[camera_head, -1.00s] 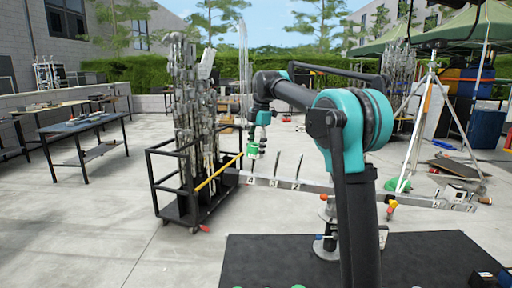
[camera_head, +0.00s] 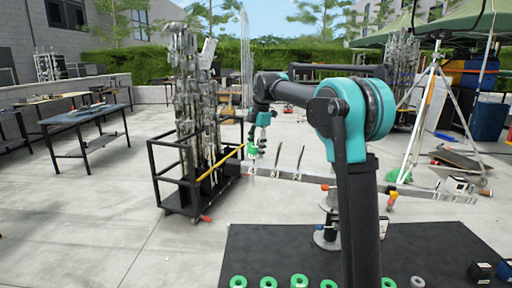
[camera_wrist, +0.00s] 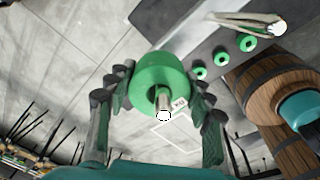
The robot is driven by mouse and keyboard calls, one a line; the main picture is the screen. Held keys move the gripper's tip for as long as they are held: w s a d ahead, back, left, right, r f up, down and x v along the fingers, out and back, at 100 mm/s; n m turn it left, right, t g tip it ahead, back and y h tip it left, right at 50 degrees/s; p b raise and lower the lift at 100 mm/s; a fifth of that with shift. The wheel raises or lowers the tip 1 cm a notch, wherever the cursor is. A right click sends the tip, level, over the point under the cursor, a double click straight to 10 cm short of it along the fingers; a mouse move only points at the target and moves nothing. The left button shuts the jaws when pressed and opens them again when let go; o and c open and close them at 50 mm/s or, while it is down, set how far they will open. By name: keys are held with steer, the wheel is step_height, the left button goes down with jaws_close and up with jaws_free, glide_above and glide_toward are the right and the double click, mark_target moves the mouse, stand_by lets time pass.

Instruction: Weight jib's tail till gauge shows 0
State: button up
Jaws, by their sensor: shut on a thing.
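My gripper (camera_head: 256,146) is shut on a green ring weight (camera_wrist: 163,72), held above the left end of the jib (camera_head: 315,180). In the wrist view the weight sits between both fingers, and a pale-tipped peg (camera_wrist: 163,115) shows at its hole; I cannot tell whether the weight is around it. The jib is a long silver beam with numbered labels and upright dark pegs (camera_head: 300,157), on a stand (camera_head: 328,236) partly hidden by my arm. A white box, possibly the gauge (camera_head: 456,185), is at its right end; its reading is too small to tell.
Several green rings (camera_head: 299,281) and a grey ring (camera_head: 417,282) lie along the front of the black mat (camera_head: 270,245). A wheeled cart (camera_head: 190,200) with metal parts stands close left of the jib's end. A tripod (camera_head: 412,140) stands at right. A barrel (camera_wrist: 275,85) shows in the wrist view.

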mark_target(253, 164)
steer(key=shift+a+f, duration=0.2)
steer(key=shift+f, duration=1.5)
steer(key=shift+s+f, duration=0.1)
steer(key=shift+f, duration=0.15)
jaws_close()
steer(key=o, duration=1.5)
jaws_free()
steer(key=r, duration=0.4)
steer(key=d+r, duration=0.1)
steer(key=r, duration=0.7)
steer(key=shift+d, duration=0.25)
